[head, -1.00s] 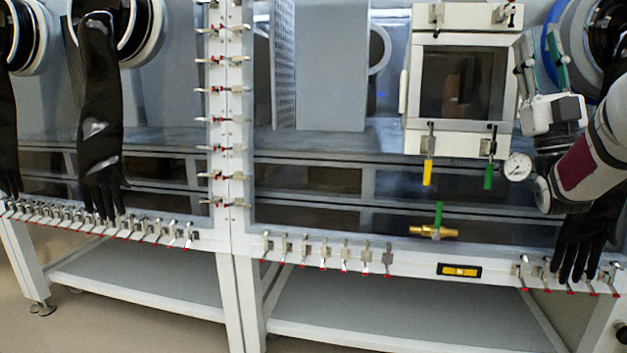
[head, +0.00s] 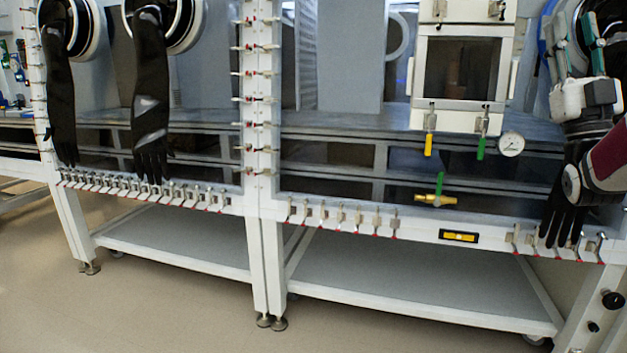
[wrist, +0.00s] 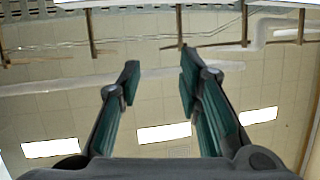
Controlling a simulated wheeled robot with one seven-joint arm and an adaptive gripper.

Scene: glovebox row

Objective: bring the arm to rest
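My gripper (head: 572,34) is at the upper right of the head view, pointing up in front of the glovebox. In the wrist view my gripper (wrist: 159,68) shows two dark green fingers apart, with nothing between them. Behind the fingers the wrist view shows only ceiling, pipes and lights. A black glove (head: 560,215) hangs behind and below my arm, partly hidden by it.
The glovebox row fills the head view, with a white-framed door (head: 462,75), a pressure gauge (head: 511,143) and a brass valve (head: 435,200). Two black gloves hang at left, one long glove (head: 151,90) nearer the middle. Bare floor (head: 150,300) lies in front.

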